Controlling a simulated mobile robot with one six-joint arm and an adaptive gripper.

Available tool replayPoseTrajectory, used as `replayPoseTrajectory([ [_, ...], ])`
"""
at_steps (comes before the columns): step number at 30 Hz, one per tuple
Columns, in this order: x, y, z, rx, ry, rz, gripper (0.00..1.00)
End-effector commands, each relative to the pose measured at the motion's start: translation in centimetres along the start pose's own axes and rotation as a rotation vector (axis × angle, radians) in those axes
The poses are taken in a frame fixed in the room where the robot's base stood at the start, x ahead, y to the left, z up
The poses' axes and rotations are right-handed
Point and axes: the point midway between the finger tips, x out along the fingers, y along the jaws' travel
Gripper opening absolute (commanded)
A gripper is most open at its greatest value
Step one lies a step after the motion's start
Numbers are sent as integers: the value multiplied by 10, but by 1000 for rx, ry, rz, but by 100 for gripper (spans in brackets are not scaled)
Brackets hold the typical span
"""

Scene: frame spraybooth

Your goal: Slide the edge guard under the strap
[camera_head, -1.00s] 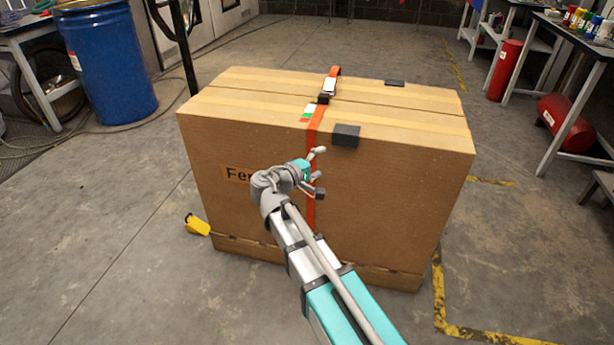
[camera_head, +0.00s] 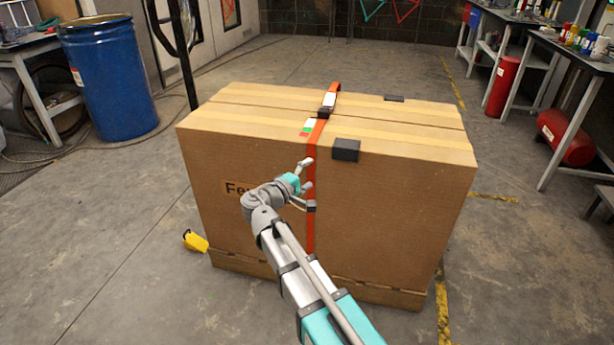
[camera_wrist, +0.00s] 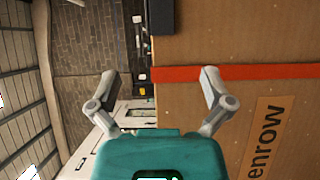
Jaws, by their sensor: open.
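A large cardboard box (camera_head: 390,215) stands on the floor. An orange strap (camera_head: 310,190) runs over its top and down its front face; it also crosses the wrist view (camera_wrist: 270,72). A dark edge guard (camera_head: 346,150) sits on the front top edge, just right of the strap and apart from it. It shows at the top of the wrist view (camera_wrist: 162,16). My gripper (camera_head: 307,180) is open and empty in front of the box, close to the strap and below and left of the guard. In the wrist view my fingers (camera_wrist: 158,82) are spread wide.
A buckle (camera_head: 326,105) and a white-green-red label (camera_head: 308,126) are on the strap. Another dark piece (camera_head: 394,98) is at the box's back edge. A yellow object (camera_head: 195,241) lies left of the box. A blue drum (camera_head: 110,80) and a workbench (camera_head: 565,55) stand farther back.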

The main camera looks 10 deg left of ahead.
Motion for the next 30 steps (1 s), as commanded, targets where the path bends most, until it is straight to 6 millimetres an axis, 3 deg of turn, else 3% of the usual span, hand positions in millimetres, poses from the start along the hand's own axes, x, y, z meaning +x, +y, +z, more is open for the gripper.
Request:
replayPoseTrajectory([
  [21, 97, 0, 0, 0, -3, 0, 100],
  [30, 121, 0, 0, 0, -2, 0, 100],
])
